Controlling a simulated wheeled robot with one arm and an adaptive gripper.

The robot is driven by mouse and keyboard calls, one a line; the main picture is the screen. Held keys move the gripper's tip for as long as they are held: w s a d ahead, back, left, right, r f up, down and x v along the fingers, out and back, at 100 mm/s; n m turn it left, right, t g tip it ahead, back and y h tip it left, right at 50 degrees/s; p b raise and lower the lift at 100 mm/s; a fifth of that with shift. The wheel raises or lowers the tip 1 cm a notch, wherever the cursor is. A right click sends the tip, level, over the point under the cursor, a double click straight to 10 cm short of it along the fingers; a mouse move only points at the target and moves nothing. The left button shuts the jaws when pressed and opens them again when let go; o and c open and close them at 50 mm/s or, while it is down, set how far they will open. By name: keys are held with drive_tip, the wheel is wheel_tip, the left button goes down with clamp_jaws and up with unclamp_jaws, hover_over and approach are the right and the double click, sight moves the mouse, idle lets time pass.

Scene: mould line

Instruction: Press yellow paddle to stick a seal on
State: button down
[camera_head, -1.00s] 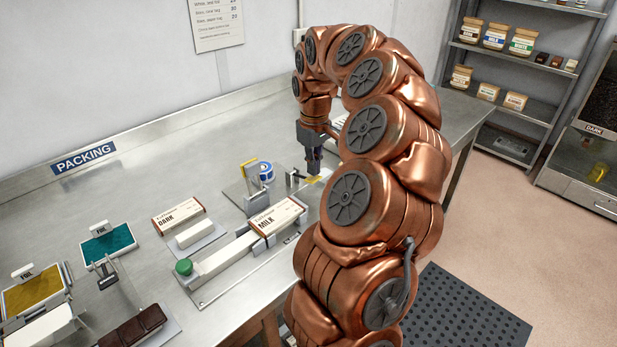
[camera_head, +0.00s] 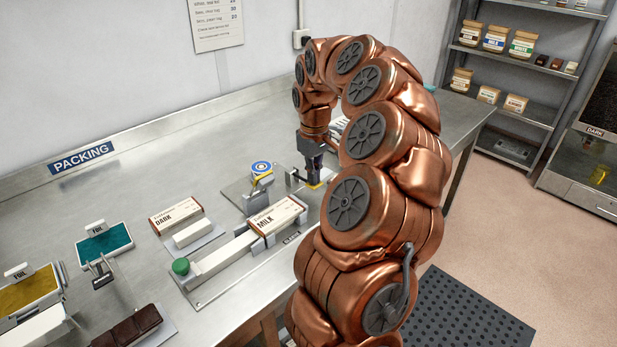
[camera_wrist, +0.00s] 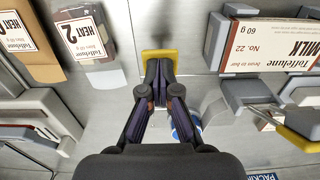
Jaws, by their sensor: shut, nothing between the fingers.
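The yellow paddle (camera_head: 316,186) sits low at the right end of the seal station, under my gripper (camera_head: 314,180). In the wrist view, the paddle (camera_wrist: 159,55) shows just beyond my shut, empty fingertips (camera_wrist: 159,72), which appear to touch it. The blue-and-white seal roll (camera_head: 261,167) is on the station to the left of my gripper; in the wrist view it is partly hidden behind a finger. The MILK box (camera_head: 277,214) lies on the holder in front of the station.
A DARK box (camera_head: 177,214) and a green knob (camera_head: 181,266) are to the left. Foil trays (camera_head: 103,243) stand further left. The rear table strip is clear.

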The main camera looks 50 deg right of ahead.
drive_tip(key=shift+f+b, duration=0.75)
drive_tip(key=shift+f, duration=0.65)
drive_tip(key=shift+r, duration=0.15)
drive_tip(key=shift+r+p, duration=1.85)
drive_tip(key=shift+r, duration=3.1)
